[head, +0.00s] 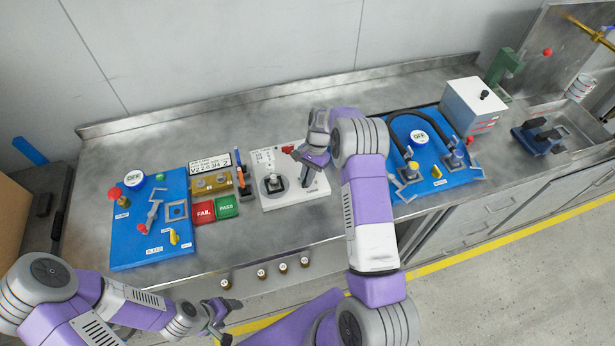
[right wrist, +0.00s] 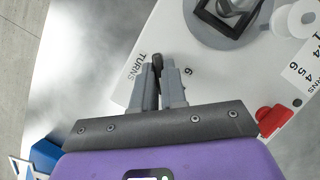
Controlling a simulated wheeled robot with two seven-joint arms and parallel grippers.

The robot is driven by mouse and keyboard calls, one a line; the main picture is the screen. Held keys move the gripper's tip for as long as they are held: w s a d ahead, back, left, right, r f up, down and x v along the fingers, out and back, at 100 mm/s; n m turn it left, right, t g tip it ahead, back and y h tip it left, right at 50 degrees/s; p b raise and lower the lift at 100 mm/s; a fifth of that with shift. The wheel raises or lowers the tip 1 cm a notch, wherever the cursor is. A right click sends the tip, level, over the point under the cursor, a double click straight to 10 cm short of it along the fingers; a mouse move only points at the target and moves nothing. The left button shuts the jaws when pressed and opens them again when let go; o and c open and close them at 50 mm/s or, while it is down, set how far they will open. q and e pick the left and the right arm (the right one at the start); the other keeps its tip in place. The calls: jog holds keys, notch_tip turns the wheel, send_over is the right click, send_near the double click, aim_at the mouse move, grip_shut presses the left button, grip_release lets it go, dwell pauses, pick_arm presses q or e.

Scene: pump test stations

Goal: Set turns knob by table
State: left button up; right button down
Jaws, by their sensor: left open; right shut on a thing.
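The white panel (head: 262,161) lies on the bench with the round dark fixture (head: 273,184) on it. The right wrist view shows the printed word TURNS and a 6 on this panel (right wrist: 126,88) beside the turns knob (right wrist: 157,62), a small dark piece between my right fingers. My right gripper (head: 304,180) is over the panel's right side; in the right wrist view its fingers (right wrist: 158,80) are shut on the knob. A table card with numbers (right wrist: 303,68) is partly cut off. My left gripper (head: 217,318) is open and empty in front of the bench.
A blue board (head: 122,245) with fittings stands at the left, beside FAIL (head: 204,211) and PASS (head: 227,207) buttons and a number card (head: 209,163). Another blue board (head: 421,180) with black hoses and a grey box (head: 474,103) stand right. A red part (right wrist: 274,118) is beside my right gripper.

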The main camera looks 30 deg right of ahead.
jog(key=shift+s+f, duration=0.2)
jog(key=shift+f, duration=0.05)
jog(key=c, duration=1.4)
grip_release()
jog(key=shift+o, duration=1.1)
jog(key=shift+w, duration=0.15)
jog(key=shift+r, duration=0.1)
jog(key=v, duration=0.7)
jog(key=shift+r, duration=0.2)
jog(key=shift+d, duration=0.1)
